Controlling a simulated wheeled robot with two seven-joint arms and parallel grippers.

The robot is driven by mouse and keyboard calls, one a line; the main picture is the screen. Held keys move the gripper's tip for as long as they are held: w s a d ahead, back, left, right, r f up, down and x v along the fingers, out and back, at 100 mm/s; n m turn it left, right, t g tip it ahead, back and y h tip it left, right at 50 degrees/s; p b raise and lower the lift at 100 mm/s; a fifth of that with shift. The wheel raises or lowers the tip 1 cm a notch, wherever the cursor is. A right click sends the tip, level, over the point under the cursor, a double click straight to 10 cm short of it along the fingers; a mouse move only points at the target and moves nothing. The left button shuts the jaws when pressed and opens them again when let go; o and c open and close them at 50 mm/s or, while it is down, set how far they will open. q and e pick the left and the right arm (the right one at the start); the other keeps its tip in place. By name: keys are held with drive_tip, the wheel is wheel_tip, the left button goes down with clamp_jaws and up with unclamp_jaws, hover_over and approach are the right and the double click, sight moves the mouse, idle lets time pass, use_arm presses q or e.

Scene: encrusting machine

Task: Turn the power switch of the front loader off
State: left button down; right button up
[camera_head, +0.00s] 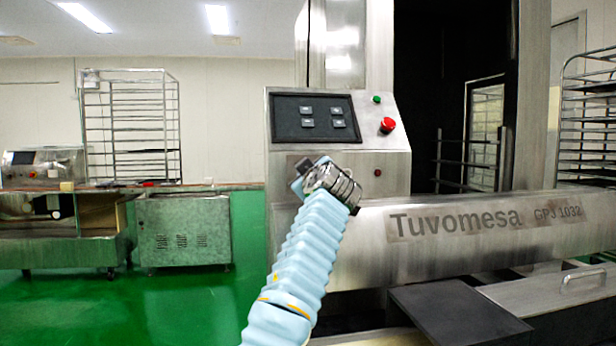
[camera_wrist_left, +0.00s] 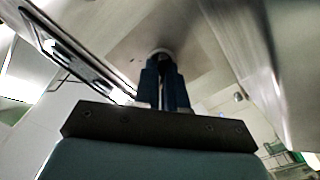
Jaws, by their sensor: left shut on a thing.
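The front loader is the steel machine marked Tuvomesa (camera_head: 455,220), with a sloped control box (camera_head: 355,135) on its left end. My left gripper (camera_head: 333,182) is at the lower front face of that box. Its fingertips are hidden by my own wrist in the head view. In the left wrist view, the dark blue fingers of the left gripper (camera_wrist_left: 163,75) are close together on a small round switch knob (camera_wrist_left: 161,53) on the steel face. Only the knob's rim shows, so its turned position cannot be told. My right gripper is in neither view.
Above are a dark button panel (camera_head: 314,117), a green button (camera_head: 376,99) and a red emergency button (camera_head: 388,125). A small dark red knob (camera_head: 377,173) is right of my gripper. A black plate (camera_head: 455,315) is at lower right. Green floor (camera_head: 200,300) is clear at left.

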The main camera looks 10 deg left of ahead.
use_arm(q)
drive_tip(key=shift+n, duration=0.6)
drive_tip(key=c, duration=1.2)
unclamp_jaws()
drive_tip(key=shift+s+d+f+b, duration=0.1)
drive_tip(key=shift+s+f+b, duration=0.1)
drive_tip(key=shift+s+b, duration=0.25)
drive_tip(key=b+v, duration=0.4)
drive_tip(key=shift+s+d+f, duration=0.2)
drive_tip(key=shift+s+f, duration=0.1)
drive_tip(key=b+v, duration=0.4)
drive_tip(key=v, duration=0.4)
drive_tip(key=shift+r, duration=0.45)
